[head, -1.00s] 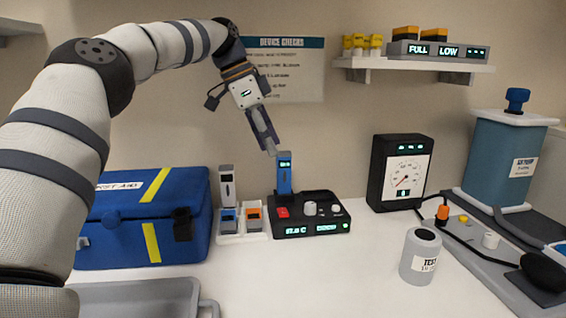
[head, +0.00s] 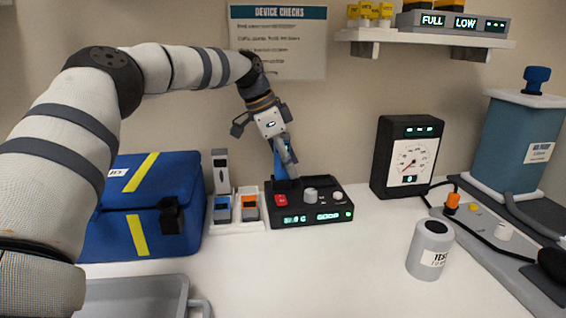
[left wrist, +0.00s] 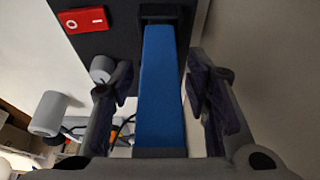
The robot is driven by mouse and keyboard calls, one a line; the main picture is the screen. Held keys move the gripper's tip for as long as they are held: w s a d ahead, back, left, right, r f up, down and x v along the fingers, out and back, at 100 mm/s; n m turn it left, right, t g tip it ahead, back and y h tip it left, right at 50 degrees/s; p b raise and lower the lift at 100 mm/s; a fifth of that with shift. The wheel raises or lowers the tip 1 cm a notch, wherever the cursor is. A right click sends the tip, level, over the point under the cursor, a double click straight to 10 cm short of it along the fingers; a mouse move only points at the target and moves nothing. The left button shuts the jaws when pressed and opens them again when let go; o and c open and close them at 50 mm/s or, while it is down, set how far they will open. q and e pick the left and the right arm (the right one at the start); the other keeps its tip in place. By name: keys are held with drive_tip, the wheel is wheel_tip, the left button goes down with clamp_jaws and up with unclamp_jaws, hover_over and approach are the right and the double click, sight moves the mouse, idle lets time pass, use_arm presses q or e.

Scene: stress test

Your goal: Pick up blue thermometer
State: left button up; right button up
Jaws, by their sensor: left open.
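The blue thermometer (head: 279,165) stands upright in the back left of a black device base (head: 310,208), partly hidden by my left gripper (head: 291,158). In the left wrist view the thermometer (left wrist: 160,90) runs down the middle, between the two open fingers of my left gripper (left wrist: 165,110). A gap shows on each side of it, so the fingers do not appear to grip it. My right gripper is not in view.
A white holder (head: 236,208) with a grey thermometer-like unit (head: 221,170) stands just left of the base. A blue first aid case (head: 140,215) is further left. A gauge box (head: 404,157) and a grey canister (head: 430,249) stand right. The front middle table is clear.

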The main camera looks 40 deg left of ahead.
use_arm(q)
clamp_jaws()
drive_tip(key=shift+r, duration=0.6)
drive_tip(key=s+d+r+p, duration=0.3)
drive_tip(key=s+d+r, duration=0.5)
drive_tip(key=d+r, duration=0.35)
drive_tip(key=a+f, duration=0.3)
drive_tip(key=a, duration=0.2)
drive_tip(key=w+a+f+b, duration=0.1)
drive_tip(key=a+f, duration=0.1)
drive_tip(key=a, duration=0.4)
drive_tip(key=w+a+f, duration=0.1)
drive_tip(key=a+f, duration=0.2)
drive_tip(key=a, duration=0.3)
drive_tip(key=shift+w+a+f, duration=0.1)
drive_tip(key=shift+w+f, duration=0.15)
drive_tip(key=shift+f, duration=0.05)
drive_tip(key=shift+f+b, duration=0.3)
drive_tip(key=shift+f, duration=1.55)
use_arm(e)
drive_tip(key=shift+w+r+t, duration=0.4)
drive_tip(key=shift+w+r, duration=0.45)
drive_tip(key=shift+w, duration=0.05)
